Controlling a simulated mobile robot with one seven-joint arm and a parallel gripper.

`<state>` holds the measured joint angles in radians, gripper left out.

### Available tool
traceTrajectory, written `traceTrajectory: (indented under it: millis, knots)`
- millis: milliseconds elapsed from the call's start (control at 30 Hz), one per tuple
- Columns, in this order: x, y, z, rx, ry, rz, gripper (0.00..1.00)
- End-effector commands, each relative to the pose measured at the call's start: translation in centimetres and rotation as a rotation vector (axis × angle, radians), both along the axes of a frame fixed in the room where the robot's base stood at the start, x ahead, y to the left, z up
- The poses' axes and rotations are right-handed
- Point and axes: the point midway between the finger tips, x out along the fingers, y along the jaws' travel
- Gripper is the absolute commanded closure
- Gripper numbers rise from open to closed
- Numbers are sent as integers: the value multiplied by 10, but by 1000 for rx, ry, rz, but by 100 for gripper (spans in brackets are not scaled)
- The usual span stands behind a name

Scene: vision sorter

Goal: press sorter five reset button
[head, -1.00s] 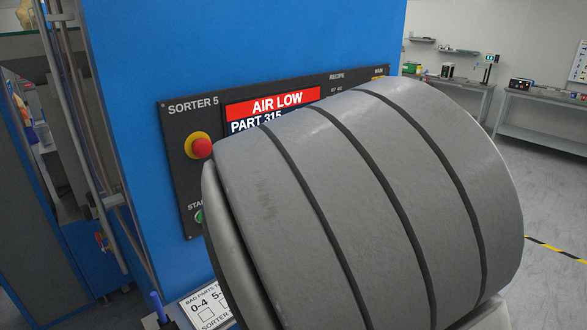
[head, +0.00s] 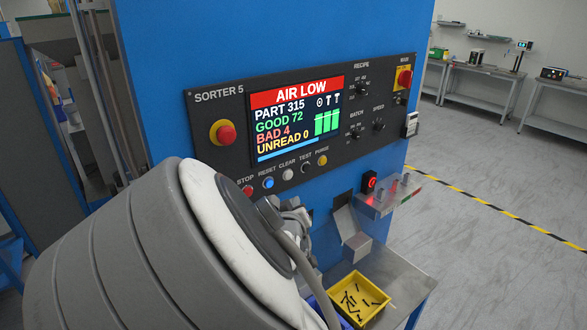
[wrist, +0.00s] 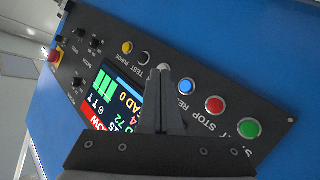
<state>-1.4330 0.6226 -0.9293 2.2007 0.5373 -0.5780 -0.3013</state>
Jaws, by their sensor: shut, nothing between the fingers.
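The SORTER 5 panel (head: 200,112) is dark, on a blue machine. Its blue RESET button (head: 268,183) shows below the screen, between the red STOP button (head: 247,190) and the whitish CLEAR button (head: 288,174). In the wrist view the panel appears rotated, with the blue RESET button (wrist: 185,87) just right of my fingertips. My gripper (wrist: 166,74) is shut and empty, its tips overlapping the CLEAR button (wrist: 165,68) in that view. The gap to the panel cannot be told. In the head view my arm hides most of the gripper.
The screen (head: 297,118) reads AIR LOW. A red emergency knob (head: 226,135) sits left of it. The TEST (head: 305,168) and yellow PURGE (head: 322,160) buttons follow to the right. A yellow bin of dark parts (head: 336,289) stands below. A small shelf (head: 402,192) juts out right.

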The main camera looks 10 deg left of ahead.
Motion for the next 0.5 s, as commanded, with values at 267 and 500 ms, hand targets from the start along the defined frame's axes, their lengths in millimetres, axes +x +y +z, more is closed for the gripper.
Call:
traceTrajectory:
  millis: [267,500]
  knots:
    - [27,30,0,-1,-1,0,100]
    - [43,48,1,-1,-1,1,100]
